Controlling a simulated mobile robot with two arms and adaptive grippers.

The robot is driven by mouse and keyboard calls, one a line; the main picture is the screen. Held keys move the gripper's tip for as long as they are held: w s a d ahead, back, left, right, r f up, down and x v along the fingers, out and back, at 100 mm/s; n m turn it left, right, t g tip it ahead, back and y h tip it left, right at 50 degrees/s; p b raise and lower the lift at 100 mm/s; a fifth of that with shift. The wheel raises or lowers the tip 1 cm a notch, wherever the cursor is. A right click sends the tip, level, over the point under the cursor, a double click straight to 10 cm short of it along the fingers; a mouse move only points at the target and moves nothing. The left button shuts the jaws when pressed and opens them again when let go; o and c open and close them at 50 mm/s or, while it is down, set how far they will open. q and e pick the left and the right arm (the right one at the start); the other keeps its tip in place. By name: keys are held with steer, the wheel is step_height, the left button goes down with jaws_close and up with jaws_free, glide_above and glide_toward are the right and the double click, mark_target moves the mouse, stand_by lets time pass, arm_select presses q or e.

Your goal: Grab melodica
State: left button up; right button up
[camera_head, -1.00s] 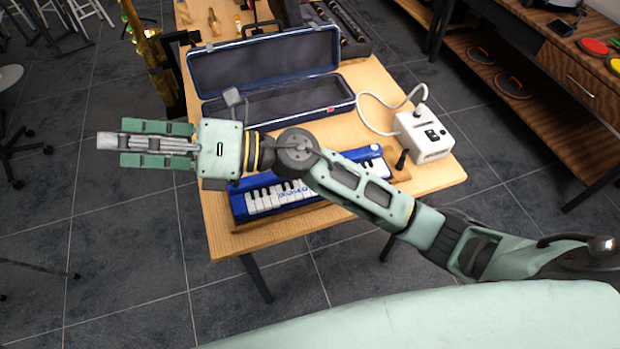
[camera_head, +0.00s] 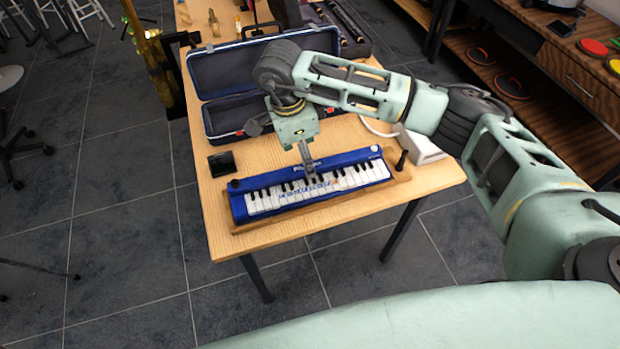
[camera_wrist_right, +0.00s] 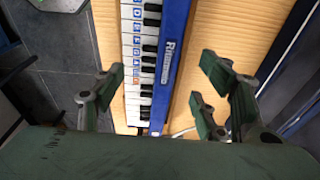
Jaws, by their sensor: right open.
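The melodica (camera_head: 312,187) is blue with black and white keys and lies on a wooden board (camera_head: 402,178) near the front of the table. It also shows in the right wrist view (camera_wrist_right: 170,45), running lengthwise between my open fingers. My right gripper (camera_head: 310,175) points down over the middle of the melodica; its fingertips also show in the right wrist view (camera_wrist_right: 160,75), one side at each edge of the melodica. The fingers look apart from it, though exact height is hard to tell. My left gripper is not in view.
An open dark blue case (camera_head: 220,116) lies behind the melodica, partly hidden by my right arm. A small black box (camera_head: 221,163) sits at the table's left. A white device (camera_head: 424,150) with a cable stands at the right, partly covered by my arm.

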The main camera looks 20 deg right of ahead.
steer(key=p, duration=0.2)
glide_above(311, 181)
steer(key=f, duration=0.4)
steer(key=shift+w+a+f, duration=0.3)
steer(key=shift+w, duration=0.05)
steer(key=shift+f, duration=0.6)
steer(key=shift+w+r, duration=0.1)
steer(key=shift+w, duration=0.05)
jaws_close()
